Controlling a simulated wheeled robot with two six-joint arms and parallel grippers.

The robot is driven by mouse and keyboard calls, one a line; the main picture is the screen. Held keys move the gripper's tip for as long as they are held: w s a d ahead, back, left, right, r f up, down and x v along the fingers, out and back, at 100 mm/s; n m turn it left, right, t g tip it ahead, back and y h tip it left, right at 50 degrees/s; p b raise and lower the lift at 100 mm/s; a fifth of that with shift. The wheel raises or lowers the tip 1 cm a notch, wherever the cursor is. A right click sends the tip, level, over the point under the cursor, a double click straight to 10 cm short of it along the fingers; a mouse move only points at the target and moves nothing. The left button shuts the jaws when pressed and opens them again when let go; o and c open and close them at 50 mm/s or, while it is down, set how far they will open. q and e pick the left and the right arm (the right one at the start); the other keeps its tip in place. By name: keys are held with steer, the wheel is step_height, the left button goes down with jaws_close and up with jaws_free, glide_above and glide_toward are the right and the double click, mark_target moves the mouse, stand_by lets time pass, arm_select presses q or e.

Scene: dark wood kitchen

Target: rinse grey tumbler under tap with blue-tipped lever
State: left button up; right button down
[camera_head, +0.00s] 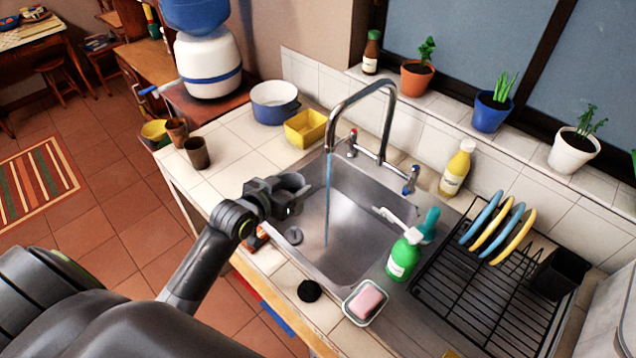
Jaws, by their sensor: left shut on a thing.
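My left gripper (286,198) is at the left rim of the steel sink (352,215). It is shut on a grey thing that looks like the grey tumbler (292,181); its outline blends with the fingers and is partly hidden. The chrome tap (366,92) arches over the sink. A thin blue stream of water (328,195) falls from its spout into the basin, to the right of the gripper and apart from it. The blue-tipped lever (411,180) is at the right of the tap's base and a red-tipped lever (352,140) at the left. My right gripper is out of view.
Brown cups (197,153) stand at the counter's left end. A blue pot (274,102) and yellow tub (306,128) stand behind the sink. A green soap bottle (404,255), soap dish (365,303) and dish rack (490,275) are at the right. Clear tiles lie left of the sink.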

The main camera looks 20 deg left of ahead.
arm_select(q)
steer(key=shift+s+a+r+p, duration=0.35)
steer(key=shift+r+p, duration=0.2)
steer(key=shift+p, duration=0.15)
steer(key=shift+s+a+r+p, duration=0.6)
steer(key=shift+s+r, duration=0.15)
steer(key=shift+s, duration=0.1)
steer(key=shift+s+a+r+p, duration=0.55)
steer(key=shift+s+r, duration=0.15)
steer(key=shift+s, duration=0.15)
